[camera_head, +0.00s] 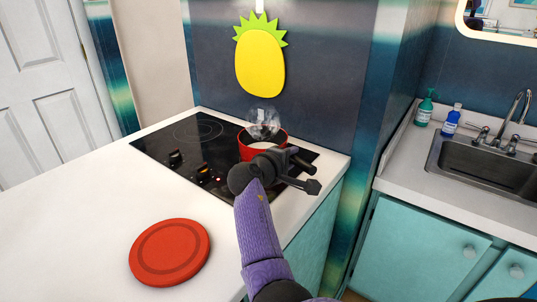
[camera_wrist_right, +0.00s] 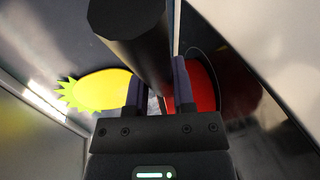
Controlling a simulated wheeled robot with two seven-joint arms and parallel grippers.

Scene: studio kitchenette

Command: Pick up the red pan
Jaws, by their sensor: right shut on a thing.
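The red pan (camera_head: 247,152) is at the back right of the black cooktop, with a pale inside. A clear round glass thing (camera_head: 263,122) shows at its far rim. I cannot tell whether the pan touches the cooktop. My right gripper (camera_head: 292,160) is at the pan's right front side and hides part of it. In the right wrist view, a thick dark handle (camera_wrist_right: 142,45) runs between the fingers of my right gripper (camera_wrist_right: 160,95), which is shut on it. The red pan (camera_wrist_right: 204,85) shows just right of the fingers there. My left gripper is in neither view.
A red round disc (camera_head: 170,253) lies on the white counter (camera_head: 90,215) at front left. The cooktop (camera_head: 190,150) has knobs along its front. A yellow pineapple board (camera_head: 260,65) hangs on the wall behind. The sink (camera_head: 490,165) and two bottles are at right.

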